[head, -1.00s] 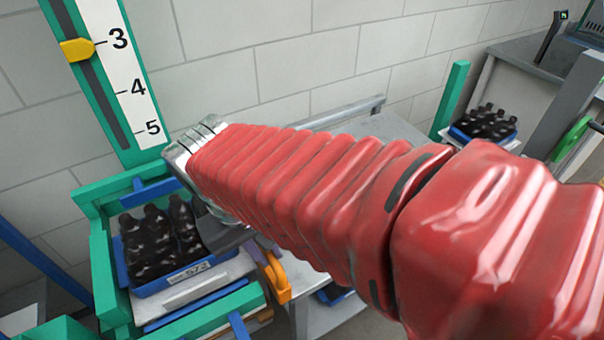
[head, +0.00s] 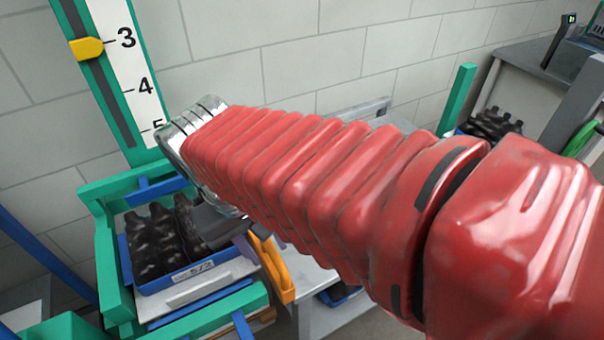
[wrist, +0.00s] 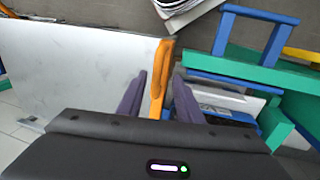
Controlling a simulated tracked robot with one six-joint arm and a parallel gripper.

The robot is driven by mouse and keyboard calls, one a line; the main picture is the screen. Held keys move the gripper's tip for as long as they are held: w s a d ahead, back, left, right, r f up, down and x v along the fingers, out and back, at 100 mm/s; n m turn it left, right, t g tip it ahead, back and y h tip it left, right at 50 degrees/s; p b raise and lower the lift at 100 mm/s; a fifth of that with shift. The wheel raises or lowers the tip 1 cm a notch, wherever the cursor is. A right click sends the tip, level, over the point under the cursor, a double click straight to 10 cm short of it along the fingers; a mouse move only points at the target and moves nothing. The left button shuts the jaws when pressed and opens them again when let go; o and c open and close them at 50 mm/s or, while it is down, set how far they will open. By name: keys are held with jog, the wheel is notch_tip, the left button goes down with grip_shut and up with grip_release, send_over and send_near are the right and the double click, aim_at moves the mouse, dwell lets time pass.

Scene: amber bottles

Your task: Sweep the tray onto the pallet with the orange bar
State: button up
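The blue tray (head: 192,270) holds several dark bottles (head: 155,247) inside a green frame. It has a white number label in front, and part of it shows in the wrist view (wrist: 236,115). The orange bar (head: 275,267) stands to the right of the tray. In the wrist view the orange bar (wrist: 159,78) lies between the purple fingers of my gripper (wrist: 159,88), which are apart; I see a gap beside the bar. In the head view my red arm mostly hides the gripper. I cannot tell which surface is the pallet.
A grey metal table (wrist: 75,70) lies left of the bar in the wrist view. The green frame (head: 103,255) surrounds the tray, with a numbered scale (head: 125,50) above. Another group of dark bottles (head: 490,125) stands at the right back. A grey wall is behind.

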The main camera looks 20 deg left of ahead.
notch_tip(320, 180, up, 11)
jog(key=s+a, duration=0.1)
jog(key=shift+s+a, duration=0.25)
jog(key=shift+s, duration=0.1)
jog(key=w+d+f+m+t+y, duration=0.1)
jog(key=w+d+f+y, duration=0.2)
jog(key=d, duration=0.4)
jog(key=w+d+f+m, duration=0.1)
jog(key=w+d+f, duration=0.35)
jog(key=d, duration=0.25)
jog(key=s+d+f+m+t+h, duration=0.1)
jog(key=d+m+t, duration=0.2)
jog(key=d, duration=1.8)
jog(key=m, duration=0.4)
jog(key=shift+d+f+m+h, duration=0.25)
jog(key=shift+m+h, duration=0.05)
jog(key=shift+m, duration=0.1)
